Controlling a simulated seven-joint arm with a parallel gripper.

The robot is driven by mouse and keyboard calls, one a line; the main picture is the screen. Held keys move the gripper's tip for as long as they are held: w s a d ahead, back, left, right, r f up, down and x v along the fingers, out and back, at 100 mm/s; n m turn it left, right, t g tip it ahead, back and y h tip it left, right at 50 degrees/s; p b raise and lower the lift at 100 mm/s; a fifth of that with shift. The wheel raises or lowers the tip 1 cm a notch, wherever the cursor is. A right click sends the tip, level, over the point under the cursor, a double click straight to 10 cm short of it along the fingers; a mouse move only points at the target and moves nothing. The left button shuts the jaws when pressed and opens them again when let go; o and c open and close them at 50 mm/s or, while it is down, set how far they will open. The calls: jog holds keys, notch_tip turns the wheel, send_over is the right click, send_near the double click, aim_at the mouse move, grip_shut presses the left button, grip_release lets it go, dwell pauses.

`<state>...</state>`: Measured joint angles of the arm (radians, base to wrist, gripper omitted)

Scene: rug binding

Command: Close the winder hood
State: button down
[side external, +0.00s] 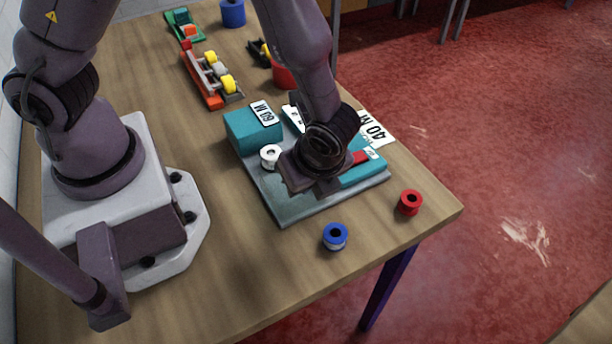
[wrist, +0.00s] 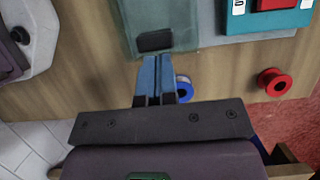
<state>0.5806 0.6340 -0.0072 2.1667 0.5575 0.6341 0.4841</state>
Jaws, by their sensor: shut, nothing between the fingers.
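The winder (side external: 255,135) stands near the table's front corner, with teal blocks, a grey base, a white spool (side external: 270,155) and a red part. In the wrist view a translucent greenish panel (wrist: 184,22), seemingly the hood, has a dark handle (wrist: 155,41) at its near edge. My gripper (wrist: 157,62) is shut and empty, its blue fingertips just short of the handle in the picture; I cannot tell whether they touch. In the side view my wrist hides the fingertips and much of the winder, so the hood's angle is unclear.
A blue spool (side external: 335,236) and a red spool (side external: 410,202) stand on the table in front of the winder. Behind lie an orange rack with yellow rollers (side external: 210,79), a green item (side external: 184,24) and a blue cylinder (side external: 232,13). The table's right edge is close.

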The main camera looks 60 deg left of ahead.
jog(key=a, duration=0.9)
jog(key=shift+a, duration=0.3)
jog(key=d, duration=0.4)
jog(key=shift+d+r, duration=0.25)
jog(key=shift+r, duration=0.1)
jog(key=v, duration=0.9)
jog(key=s+a+r+n+t+h, duration=0.2)
jog(key=a+r+n, duration=0.3)
jog(key=r+n, duration=0.4)
jog(key=s+a+r+n+t+h, duration=0.2)
jog(key=s+a+r+n, duration=0.3)
jog(key=r+n, duration=0.3)
jog(key=shift+s+r+n+t, duration=0.25)
jog(key=shift+r+n+t, duration=0.2)
jog(key=shift+t, duration=0.35)
